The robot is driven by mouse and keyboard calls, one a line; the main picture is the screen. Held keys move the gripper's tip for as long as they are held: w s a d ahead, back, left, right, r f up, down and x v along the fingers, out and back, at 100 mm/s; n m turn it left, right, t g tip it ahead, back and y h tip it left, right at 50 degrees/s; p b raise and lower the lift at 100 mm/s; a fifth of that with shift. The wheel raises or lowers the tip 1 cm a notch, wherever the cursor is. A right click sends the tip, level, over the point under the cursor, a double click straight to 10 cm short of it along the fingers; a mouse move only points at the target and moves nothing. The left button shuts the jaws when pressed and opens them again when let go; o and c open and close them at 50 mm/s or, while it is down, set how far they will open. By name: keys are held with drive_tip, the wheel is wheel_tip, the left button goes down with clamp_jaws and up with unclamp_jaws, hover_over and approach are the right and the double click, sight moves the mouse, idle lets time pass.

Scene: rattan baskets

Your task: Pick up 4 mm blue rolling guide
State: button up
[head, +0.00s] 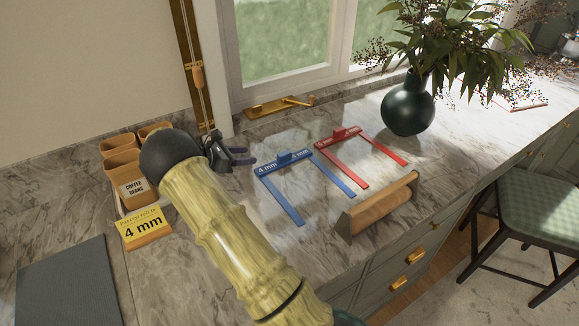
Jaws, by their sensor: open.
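The blue rolling guide (286,160) lies flat on the marble counter, a U-shaped frame with two long arms and "4 mm" printed on its crossbar. Its open end faces the front of the counter. My gripper (245,157) is just left of the guide's crossbar, with dark fingers spread apart and nothing visible between them. My own arm covers part of the counter to the left of the guide. Whether the fingers touch the guide cannot be told from this view.
A similar red guide (347,134) lies to the right. A wooden rolling pin or block (380,207) lies in front. A yellow "4 mm" sign (143,226) and brown containers (122,164) stand left. A dark vase (407,108) stands at the back right.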

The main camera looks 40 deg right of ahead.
sight(278, 156)
drive_tip(key=p+x, duration=0.2)
drive_tip(key=x, duration=0.8)
drive_tip(key=shift+d, duration=0.1)
drive_tip(key=shift+d+f, duration=0.25)
drive_tip(key=shift+p, duration=0.3)
drive_tip(key=x, duration=0.1)
drive_tip(key=p+x, duration=0.1)
drive_tip(key=x, duration=0.1)
drive_tip(key=p+x, duration=0.1)
drive_tip(key=x, duration=0.1)
drive_tip(key=shift+s+f, duration=0.2)
drive_tip(key=shift+f, duration=0.1)
drive_tip(key=shift+c, duration=0.3)
clamp_jaws()
